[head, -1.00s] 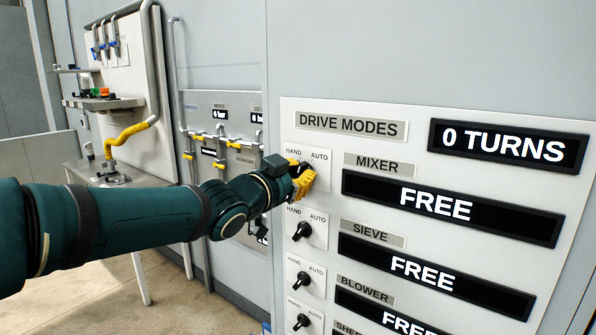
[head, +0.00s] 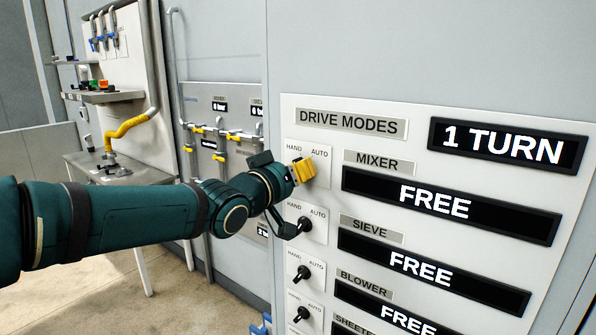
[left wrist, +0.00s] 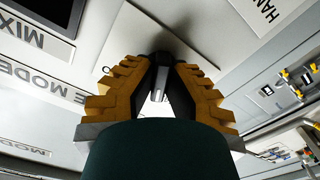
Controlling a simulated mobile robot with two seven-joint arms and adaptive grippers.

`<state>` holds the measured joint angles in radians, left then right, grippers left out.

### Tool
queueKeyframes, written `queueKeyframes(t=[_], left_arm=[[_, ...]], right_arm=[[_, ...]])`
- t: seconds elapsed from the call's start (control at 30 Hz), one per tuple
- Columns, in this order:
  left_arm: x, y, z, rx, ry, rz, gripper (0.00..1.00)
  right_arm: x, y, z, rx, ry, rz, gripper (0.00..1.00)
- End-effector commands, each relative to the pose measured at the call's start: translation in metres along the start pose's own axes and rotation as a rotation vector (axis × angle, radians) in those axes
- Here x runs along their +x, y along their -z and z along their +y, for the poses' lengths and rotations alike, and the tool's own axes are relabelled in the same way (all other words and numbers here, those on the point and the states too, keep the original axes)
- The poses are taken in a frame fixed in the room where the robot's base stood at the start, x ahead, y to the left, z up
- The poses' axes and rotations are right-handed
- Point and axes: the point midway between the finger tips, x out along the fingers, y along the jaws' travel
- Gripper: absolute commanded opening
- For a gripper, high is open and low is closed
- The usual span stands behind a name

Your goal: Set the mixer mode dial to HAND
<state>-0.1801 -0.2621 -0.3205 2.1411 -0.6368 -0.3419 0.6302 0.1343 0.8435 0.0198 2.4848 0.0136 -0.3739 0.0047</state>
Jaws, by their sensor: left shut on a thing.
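The mixer mode dial's white plate (head: 325,174), marked HAND on the left and AUTO on the right, is at the upper left of the drive modes panel. My left gripper (head: 303,171) has its yellow fingers over this plate and hides the knob in the head view. In the left wrist view, the fingers (left wrist: 158,80) are shut on the black dial knob (left wrist: 158,92), which shows a pale mark. The pointer's setting cannot be read. The mixer display (head: 440,205) reads FREE. The turn counter (head: 508,145) reads 1 TURN. My right gripper is not in view.
The sieve dial (head: 306,226) is just below my left wrist, close to it. The blower dial (head: 303,273) and another dial (head: 302,313) are lower. A valve panel (head: 225,105) and a white side table (head: 95,160) stand at the left.

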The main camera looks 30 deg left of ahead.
Motion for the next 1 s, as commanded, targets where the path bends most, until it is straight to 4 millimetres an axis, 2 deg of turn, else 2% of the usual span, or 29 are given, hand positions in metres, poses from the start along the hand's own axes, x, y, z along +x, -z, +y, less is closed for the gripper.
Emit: queueKeyframes(t=[0.3,0.7,0.73,0.8,1.0], left_arm=[[0.0008,-0.0031,0.0006,-0.074,0.0,-0.008,0.0],[0.0009,-0.0033,0.0008,-0.081,0.0,-0.008,0.0],[0.0009,-0.0033,0.0008,-0.081,0.0,-0.008,0.16],[0.0009,-0.0032,0.0008,-0.081,0.0,-0.008,0.41],[0.0005,-0.0019,0.0005,-0.08,0.0,-0.005,0.42]], right_arm=[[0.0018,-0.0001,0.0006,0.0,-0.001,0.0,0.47],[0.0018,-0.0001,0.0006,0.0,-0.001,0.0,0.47],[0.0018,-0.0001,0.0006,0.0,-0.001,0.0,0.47],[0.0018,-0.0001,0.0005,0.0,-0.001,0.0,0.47],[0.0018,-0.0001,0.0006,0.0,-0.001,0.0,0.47]])
